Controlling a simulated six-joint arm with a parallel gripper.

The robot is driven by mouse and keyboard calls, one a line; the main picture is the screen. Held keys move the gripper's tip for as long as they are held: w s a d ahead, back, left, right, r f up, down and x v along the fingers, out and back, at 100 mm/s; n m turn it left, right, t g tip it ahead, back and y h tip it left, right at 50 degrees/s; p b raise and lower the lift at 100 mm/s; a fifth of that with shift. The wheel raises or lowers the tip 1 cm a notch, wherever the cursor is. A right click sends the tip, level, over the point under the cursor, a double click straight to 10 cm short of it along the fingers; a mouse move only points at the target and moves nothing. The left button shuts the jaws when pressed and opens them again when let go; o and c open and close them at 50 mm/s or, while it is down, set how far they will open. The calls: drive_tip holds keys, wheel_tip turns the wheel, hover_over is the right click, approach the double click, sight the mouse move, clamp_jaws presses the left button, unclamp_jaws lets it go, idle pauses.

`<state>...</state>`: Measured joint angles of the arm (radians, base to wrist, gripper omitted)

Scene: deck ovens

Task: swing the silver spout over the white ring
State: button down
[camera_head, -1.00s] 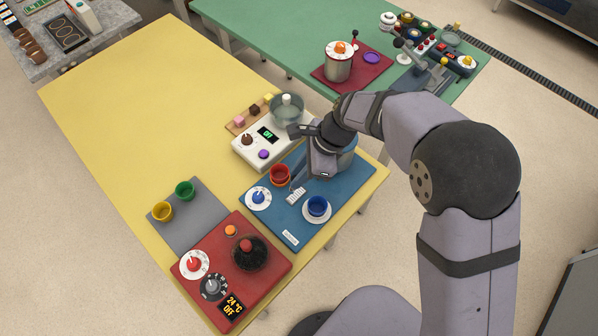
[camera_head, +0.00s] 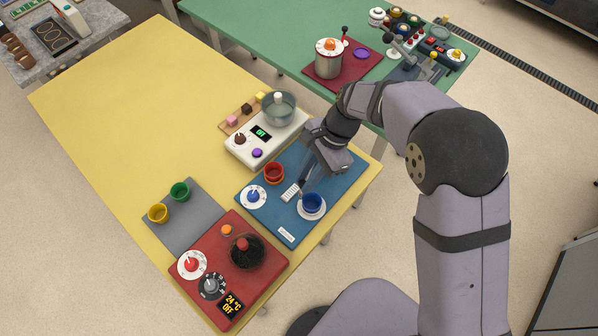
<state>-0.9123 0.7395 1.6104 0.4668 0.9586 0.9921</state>
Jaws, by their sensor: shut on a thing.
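My gripper (camera_head: 306,178) is over the blue board (camera_head: 265,218), pointing down and left, and shut on what looks like the silver spout. The gripper and wrist cover most of the spout; only a thin dark-grey length (camera_head: 301,189) shows below it, which may be spout or finger. The white ring (camera_head: 322,214) looks like the round white base around the blue cup (camera_head: 312,202), at lower right of the gripper. The visible tip lies between the red cup (camera_head: 274,173) and the blue cup, near a white grille (camera_head: 290,191). I cannot tell its height.
A white dial with a blue knob (camera_head: 253,197) sits left on the blue board. A white scale (camera_head: 239,151) with a glass bowl (camera_head: 278,109) stands behind it. A red board (camera_head: 205,256) with a dark pot lies in front. The yellow table's left side (camera_head: 110,120) is clear.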

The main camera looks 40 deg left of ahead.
drive_tip(key=shift+w+d+r+n+h, duration=0.1)
drive_tip(key=shift+w+d+n+h, duration=0.35)
drive_tip(key=shift+n, duration=0.35)
drive_tip(key=shift+w+d+n+h, duration=0.3)
drive_tip(key=shift+d+n, duration=0.25)
drive_tip(key=shift+n, duration=0.25)
drive_tip(key=c, duration=1.6)
unclamp_jaws()
drive_tip(key=shift+d, duration=0.1)
drive_tip(key=shift+b+v, duration=0.95)
drive_tip(key=shift+v, duration=2.75)
drive_tip(key=shift+w, duration=0.1)
